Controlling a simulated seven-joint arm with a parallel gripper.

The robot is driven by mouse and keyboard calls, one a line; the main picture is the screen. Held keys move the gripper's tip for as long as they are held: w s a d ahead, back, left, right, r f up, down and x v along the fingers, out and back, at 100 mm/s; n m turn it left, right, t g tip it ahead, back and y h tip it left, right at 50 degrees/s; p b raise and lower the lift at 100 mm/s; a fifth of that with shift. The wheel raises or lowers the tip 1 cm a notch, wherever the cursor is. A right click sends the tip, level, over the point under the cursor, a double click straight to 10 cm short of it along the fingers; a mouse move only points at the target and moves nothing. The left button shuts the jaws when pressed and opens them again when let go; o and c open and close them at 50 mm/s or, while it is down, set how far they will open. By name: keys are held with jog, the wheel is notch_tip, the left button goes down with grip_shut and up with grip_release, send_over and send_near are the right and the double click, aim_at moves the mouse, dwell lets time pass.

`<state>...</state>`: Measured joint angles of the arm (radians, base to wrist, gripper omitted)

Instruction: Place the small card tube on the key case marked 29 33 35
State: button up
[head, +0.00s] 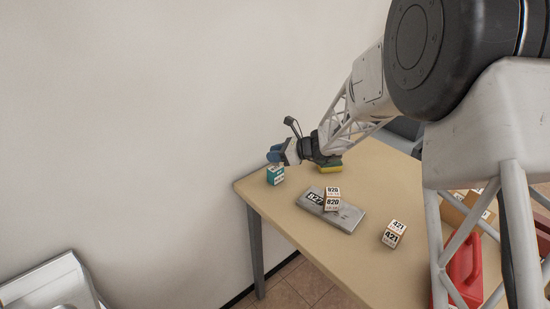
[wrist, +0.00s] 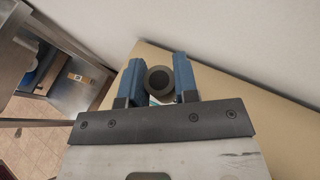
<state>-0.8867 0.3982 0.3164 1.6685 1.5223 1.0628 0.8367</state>
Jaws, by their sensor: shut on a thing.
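My gripper (head: 274,154) is at the far left corner of the table, its blue fingers just above a small teal box with a white label. In the wrist view the fingers (wrist: 159,82) are shut on the small card tube (wrist: 160,80), whose dark round open end faces the camera. In the head view I cannot make the tube out at the fingers. The teal box (head: 275,175) stands on the table; its label is too small to read. I cannot tell whether the tube touches it. No marking 29 33 35 is legible.
A grey flat case marked 827 (head: 346,216) lies mid-table with a white cube marked 820 (head: 332,203) on it. A cube marked 421 (head: 394,234) stands nearer. A yellow-and-dark item (head: 329,164) is behind my gripper. A red case (head: 464,266) is at right. The wall is close.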

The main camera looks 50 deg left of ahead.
jog(key=shift+f, duration=0.75)
jog(key=shift+f, duration=0.1)
jog(key=o, duration=0.9)
jog(key=v, duration=1.2)
jog(key=shift+r, duration=0.25)
